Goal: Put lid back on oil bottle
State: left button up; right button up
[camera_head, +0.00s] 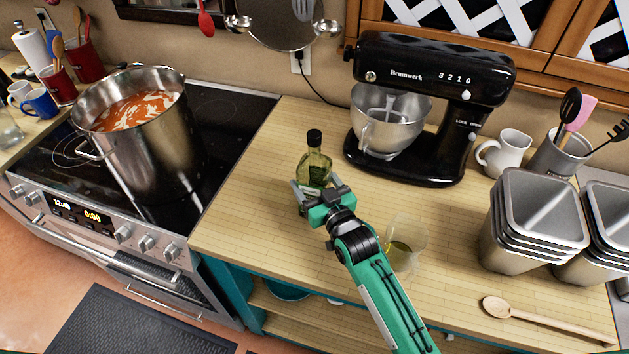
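The oil bottle (314,163) is green glass and stands upright on the wooden counter, left of the mixer. A black cap-like top (314,138) covers its neck; I cannot tell whether it is a separate lid. No loose lid is visible. My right gripper (316,190), on the green arm from the lower right, is at the bottle's lower body, with fingers at its left and right sides. The gripper hides part of the bottle, and I cannot tell whether the fingers press on it. My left gripper is not in view.
A clear glass with some oil (402,250) stands right of my arm. A black stand mixer (440,70) is behind, stacked metal containers (540,205) and a wooden spoon (545,318) are right. A soup pot (150,160) sits on the stove. Counter left of the bottle is clear.

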jog(key=o, duration=0.4)
jog(key=shift+r, duration=0.1)
jog(key=shift+b+v, duration=1.5)
jog(key=shift+v, duration=4.55)
